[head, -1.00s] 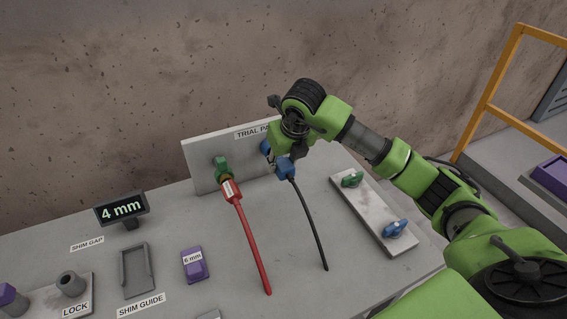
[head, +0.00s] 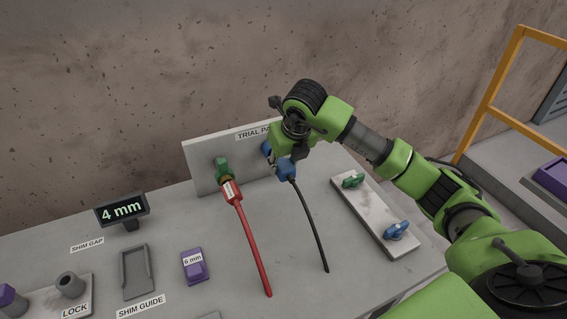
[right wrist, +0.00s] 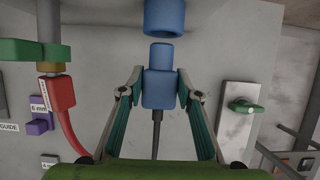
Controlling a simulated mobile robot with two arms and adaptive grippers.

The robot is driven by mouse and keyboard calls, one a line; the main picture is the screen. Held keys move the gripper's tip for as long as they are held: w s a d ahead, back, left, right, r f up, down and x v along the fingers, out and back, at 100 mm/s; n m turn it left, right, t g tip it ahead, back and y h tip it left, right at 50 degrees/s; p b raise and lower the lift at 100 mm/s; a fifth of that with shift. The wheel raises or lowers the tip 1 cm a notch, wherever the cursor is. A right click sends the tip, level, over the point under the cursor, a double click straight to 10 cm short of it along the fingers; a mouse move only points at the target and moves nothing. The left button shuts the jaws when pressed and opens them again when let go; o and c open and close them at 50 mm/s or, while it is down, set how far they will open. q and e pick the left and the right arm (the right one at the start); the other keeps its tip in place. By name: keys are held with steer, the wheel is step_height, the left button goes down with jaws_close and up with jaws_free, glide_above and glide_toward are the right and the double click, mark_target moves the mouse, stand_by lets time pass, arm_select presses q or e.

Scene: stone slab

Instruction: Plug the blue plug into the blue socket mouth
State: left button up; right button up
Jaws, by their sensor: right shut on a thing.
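The blue plug (right wrist: 158,86) with its black cable sits between the fingers of my right gripper (right wrist: 160,96), which is shut on it. In the head view the plug (head: 286,171) shows below the gripper (head: 290,158), in front of the upright panel. The blue socket mouth (right wrist: 164,18) is straight ahead of the plug's narrower nose in the right wrist view, with a small gap between them. The plug looks roughly in line with it, a touch to the left. In the head view the socket (head: 266,148) is partly hidden by my gripper. My left gripper is out of view.
A plate (head: 372,212) with green and blue handles lies to the right. A purple 6 mm block (head: 194,267) and a display (head: 122,210) are at left.

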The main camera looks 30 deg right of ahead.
mark_target(284, 164)
steer(key=shift+b, duration=0.35)
stand_by(0.6)
steer(key=shift+w+d+b, duration=0.1)
steer(key=shift+w+b, duration=0.3)
steer(key=shift+w, duration=1.7)
steer(key=o, duration=1.3)
steer(key=shift+c, duration=0.2)
steer(key=v, duration=1.2)
steer(key=shift+r, duration=0.1)
